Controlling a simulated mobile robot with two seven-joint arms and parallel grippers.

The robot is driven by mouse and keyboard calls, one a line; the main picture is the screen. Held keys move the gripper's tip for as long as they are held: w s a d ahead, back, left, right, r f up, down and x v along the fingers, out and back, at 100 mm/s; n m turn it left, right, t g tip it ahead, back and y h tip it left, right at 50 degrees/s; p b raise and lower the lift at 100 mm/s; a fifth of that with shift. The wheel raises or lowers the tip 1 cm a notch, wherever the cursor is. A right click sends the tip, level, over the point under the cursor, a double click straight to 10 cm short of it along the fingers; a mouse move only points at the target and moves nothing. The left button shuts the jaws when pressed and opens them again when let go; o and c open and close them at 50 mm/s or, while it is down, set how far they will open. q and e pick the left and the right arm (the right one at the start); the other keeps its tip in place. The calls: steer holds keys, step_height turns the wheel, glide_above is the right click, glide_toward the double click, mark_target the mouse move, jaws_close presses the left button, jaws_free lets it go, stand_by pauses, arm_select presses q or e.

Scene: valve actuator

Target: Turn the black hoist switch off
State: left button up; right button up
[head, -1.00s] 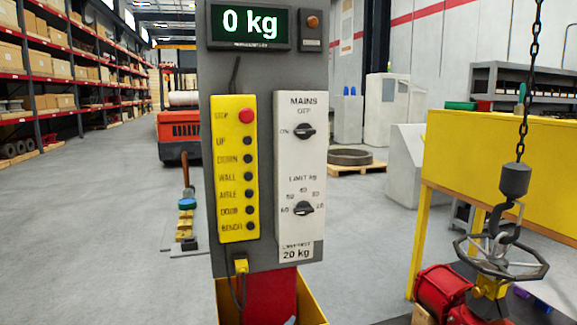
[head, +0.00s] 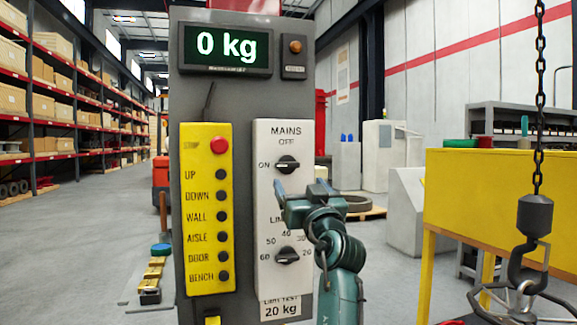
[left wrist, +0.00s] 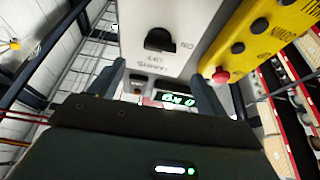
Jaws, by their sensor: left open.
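The black MAINS switch (head: 287,164) is a rotary knob on the white panel (head: 265,215) of a grey post. Its grip bar lies level, in line with the ON label at its left; OFF is printed above it. My left gripper (head: 301,187) is just below and right of the knob in the head view, apart from it. The left wrist view shows the knob (left wrist: 160,41) beyond the two spread, empty fingers (left wrist: 160,85). A second black knob (head: 287,256), for the limit, is lower on the panel. My right gripper is not in view.
A yellow button box (head: 207,210) with a red stop button (head: 219,146) is left of the white panel. A display (head: 228,49) above reads 0 kg. A chain with a hook (head: 530,240) hangs at right before a yellow bench (head: 490,195).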

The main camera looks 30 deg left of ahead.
mark_target(289, 166)
arm_select(q)
steer(key=p+x, duration=0.1)
steer(key=x, duration=0.8)
steer(key=shift+w+a+p, duration=0.2)
steer(key=shift+w+p, duration=0.05)
steer(key=shift+p, duration=0.05)
steer(key=shift+c, duration=0.3)
steer(key=c, duration=0.9)
